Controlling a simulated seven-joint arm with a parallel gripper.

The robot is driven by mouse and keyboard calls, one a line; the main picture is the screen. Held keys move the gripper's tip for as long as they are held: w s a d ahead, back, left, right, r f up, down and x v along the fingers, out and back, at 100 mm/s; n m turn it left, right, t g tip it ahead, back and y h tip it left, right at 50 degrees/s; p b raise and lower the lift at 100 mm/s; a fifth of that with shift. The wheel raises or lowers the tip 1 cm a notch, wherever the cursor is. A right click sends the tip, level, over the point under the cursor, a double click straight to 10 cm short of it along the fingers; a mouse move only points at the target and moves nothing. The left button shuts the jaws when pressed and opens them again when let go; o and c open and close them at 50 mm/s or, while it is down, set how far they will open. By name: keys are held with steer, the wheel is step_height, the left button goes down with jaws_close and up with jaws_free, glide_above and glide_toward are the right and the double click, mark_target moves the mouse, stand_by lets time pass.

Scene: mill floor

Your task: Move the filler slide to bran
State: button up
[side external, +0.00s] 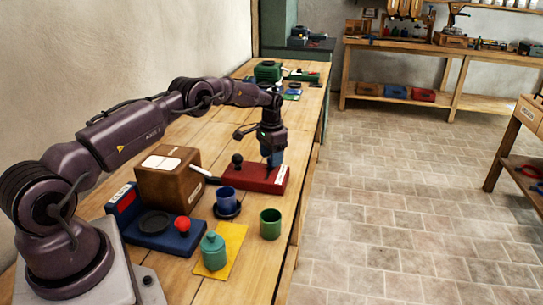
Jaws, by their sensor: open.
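The red block (250,177), which looks like the filler, lies on the wooden bench with a white label on its right part. A black ball knob (237,160) stands up at its left end; I cannot tell whether this is the slide. The label's writing, including any bran mark, is too small to read. My gripper (272,160) points down over the right half of the red block, to the right of the knob. Its jaws are open. Whether the fingertips touch anything there is unclear.
A wooden box (168,185) stands left of the red block. A blue cup (226,201), a green cup (270,224), a teal jar (214,252) on a yellow sheet (236,236), and a blue unit with a red button (182,224) stand in front. The bench's right edge is close.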

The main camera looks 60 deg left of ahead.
mark_target(268, 170)
step_height(268, 170, up, 13)
steer(key=shift+f, duration=0.15)
stand_by(0.5)
steer(key=s+d+r+t, duration=0.2)
steer(key=s+d+r, duration=0.3)
steer(key=s+d, duration=0.3)
steer(key=s+d+r+t, duration=0.1)
steer(key=s+d+r, duration=0.5)
steer(key=s, duration=0.8)
steer(key=s+d+r+t, duration=0.2)
steer(key=s+d+r, duration=0.3)
steer(key=s+d, duration=0.5)
steer(key=shift+s+d+r+t, duration=0.3)
steer(key=shift+s+d, duration=0.1)
steer(key=shift+d, duration=0.4)
